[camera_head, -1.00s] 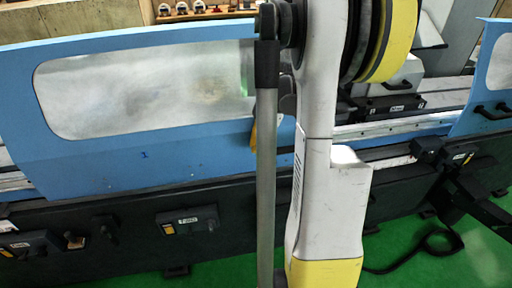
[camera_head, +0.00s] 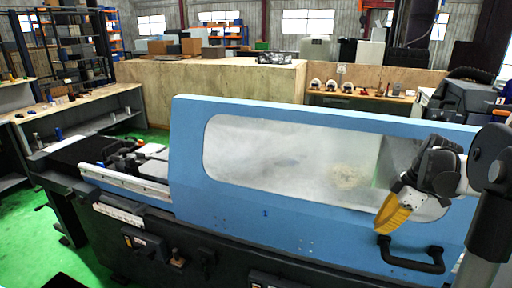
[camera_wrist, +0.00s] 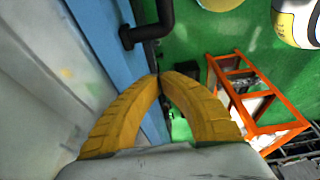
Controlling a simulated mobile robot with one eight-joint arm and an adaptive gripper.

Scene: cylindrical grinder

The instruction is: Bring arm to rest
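My gripper (camera_head: 382,230) is at the right of the head view, in front of the blue grinder door (camera_head: 300,226) and just above its black handle (camera_head: 410,262). Its yellow fingers point down and left. In the wrist view the two curved fingers (camera_wrist: 159,75) meet at their tips with nothing visible between them. The handle (camera_wrist: 150,32) shows beyond the fingertips there, apparently apart from them. Most of my arm is outside the head view, with a dark joint and grey column at the right edge.
The grinder's bed (camera_head: 125,180) extends left of the door. A wooden partition (camera_head: 215,82) and a shelf of small parts (camera_head: 360,95) stand behind. A workbench (camera_head: 90,110) is at left. An orange frame (camera_wrist: 235,85) stands on the green floor (camera_wrist: 195,45).

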